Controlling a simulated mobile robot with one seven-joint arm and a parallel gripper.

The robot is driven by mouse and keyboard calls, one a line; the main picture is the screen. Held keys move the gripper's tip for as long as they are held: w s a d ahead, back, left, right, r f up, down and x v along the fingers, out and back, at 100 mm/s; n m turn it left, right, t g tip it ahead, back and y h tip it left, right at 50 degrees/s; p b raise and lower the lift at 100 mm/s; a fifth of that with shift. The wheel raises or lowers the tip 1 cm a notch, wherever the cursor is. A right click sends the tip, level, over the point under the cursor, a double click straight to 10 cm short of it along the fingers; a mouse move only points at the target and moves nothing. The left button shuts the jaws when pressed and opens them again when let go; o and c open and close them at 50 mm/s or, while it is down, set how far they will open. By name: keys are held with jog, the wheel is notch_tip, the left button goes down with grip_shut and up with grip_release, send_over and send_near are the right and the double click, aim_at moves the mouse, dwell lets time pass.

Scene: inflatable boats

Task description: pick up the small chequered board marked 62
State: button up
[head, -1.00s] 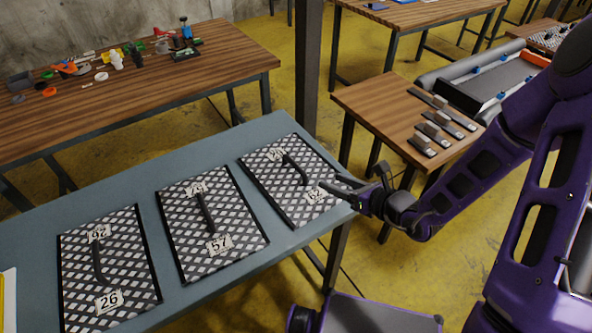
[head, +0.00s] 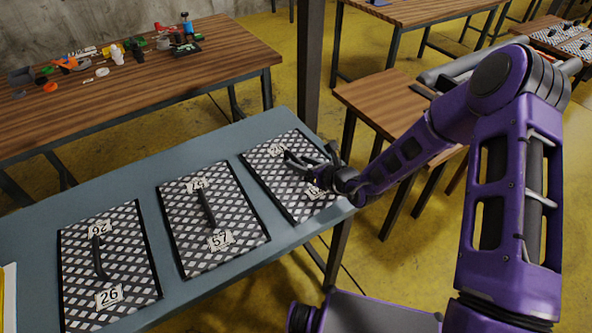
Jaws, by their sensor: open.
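The small chequered board marked 62 (head: 277,176) lies flat at the right end of the grey-blue table (head: 128,186). It has a dark handle (head: 291,158) across its middle, now partly covered by my gripper. My gripper (head: 297,160) is open and sits over the right part of this board, its fingers reaching left toward the handle. It holds nothing. I cannot tell whether the fingers touch the handle. The near number label is mostly hidden behind my gripper.
A board marked 57 (head: 232,214) lies in the middle of the table and one marked 26 (head: 128,272) at the left, both with handles. A dark post (head: 309,65) stands behind the table. A wooden table with small parts (head: 187,84) is behind left.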

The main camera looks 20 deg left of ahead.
jog(key=shift+x, duration=1.15)
grip_shut()
jog(key=shift+r, duration=0.1)
dwell(0.4)
